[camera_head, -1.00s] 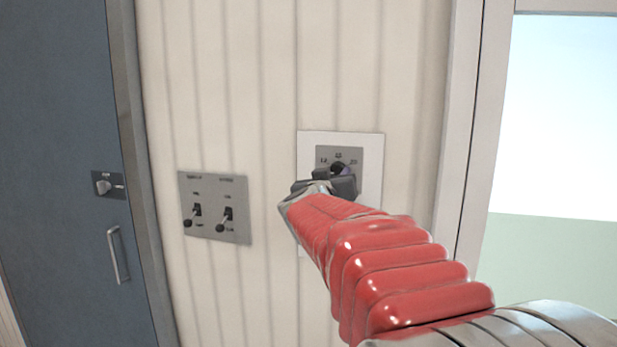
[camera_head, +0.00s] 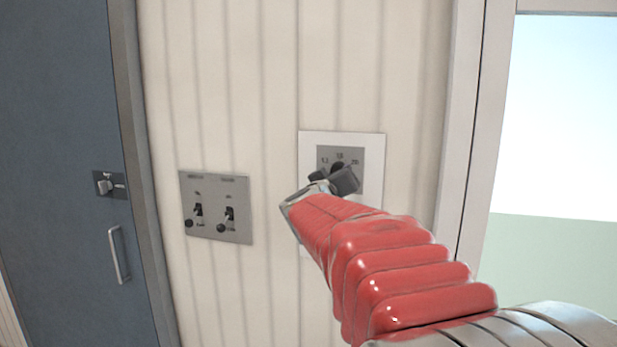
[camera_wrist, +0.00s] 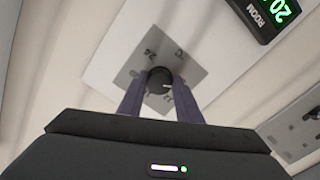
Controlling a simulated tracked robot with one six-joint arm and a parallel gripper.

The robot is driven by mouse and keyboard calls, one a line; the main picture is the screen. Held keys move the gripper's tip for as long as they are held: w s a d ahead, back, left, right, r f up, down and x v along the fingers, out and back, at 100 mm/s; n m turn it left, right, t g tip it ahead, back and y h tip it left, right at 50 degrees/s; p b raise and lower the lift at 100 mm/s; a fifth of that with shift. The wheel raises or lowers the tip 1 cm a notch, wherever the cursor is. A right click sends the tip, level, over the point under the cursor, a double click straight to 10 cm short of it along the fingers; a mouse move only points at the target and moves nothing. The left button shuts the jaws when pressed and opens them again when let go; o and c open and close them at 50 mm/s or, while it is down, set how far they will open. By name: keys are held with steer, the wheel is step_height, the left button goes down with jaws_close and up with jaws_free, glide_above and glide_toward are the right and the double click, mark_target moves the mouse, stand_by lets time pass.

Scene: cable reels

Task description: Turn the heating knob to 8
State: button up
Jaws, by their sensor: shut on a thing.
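The heating knob (camera_wrist: 160,80) is a dark round knob with a light pointer line, on a grey dial plate (camera_wrist: 184,58) with numbers around it. In the wrist view my gripper (camera_wrist: 162,92) has its two purple-grey fingers on either side of the knob, shut on it. A "24" is legible on the dial; other marks are too small or tilted to read surely. In the head view my gripper (camera_head: 336,178) is in front of the dial plate (camera_head: 352,156) and hides most of the knob.
In the head view a grey two-switch panel (camera_head: 215,207) is left of the dial, with a blue door (camera_head: 60,170) beyond. A bright window (camera_head: 565,120) is at right.

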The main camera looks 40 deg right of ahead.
steer(key=o, duration=0.7)
steer(key=shift+f, duration=0.35)
steer(key=o, duration=0.3)
steer(key=shift+r, duration=0.2)
steer(key=shift+o, duration=0.2)
steer(key=v, duration=1.3)
steer(key=shift+s+a, duration=0.2)
steer(key=shift+a, duration=0.1)
